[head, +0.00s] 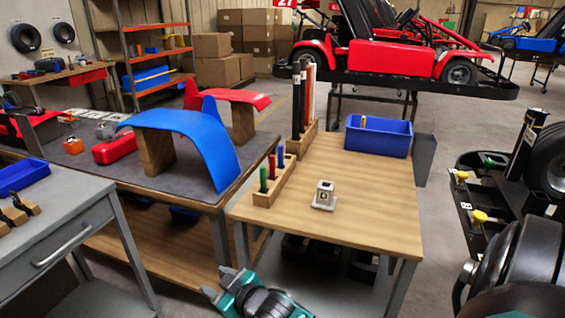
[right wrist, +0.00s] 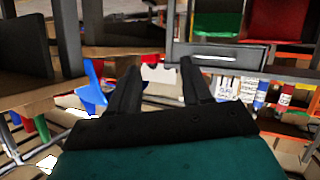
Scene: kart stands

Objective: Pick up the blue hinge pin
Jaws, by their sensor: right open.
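The blue hinge pin (head: 280,157) stands upright in a small wooden pin block (head: 268,193) on the wooden table, at the block's far end. A red pin (head: 271,168) and a green pin (head: 263,180) stand nearer in the same block. My right gripper (head: 221,281) is at the bottom of the head view, in front of the table and well short of the block. In the right wrist view its two fingers (right wrist: 158,78) are apart with nothing between them. I cannot pick out the blue pin in the right wrist view. My left gripper is not in view.
The wooden table (head: 370,205) also holds a small pale block with a hole (head: 324,196), a rack of tall rods (head: 303,110) and a blue bin (head: 379,137). A workbench with a blue curved panel (head: 185,124) stands left. The table's front right is clear.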

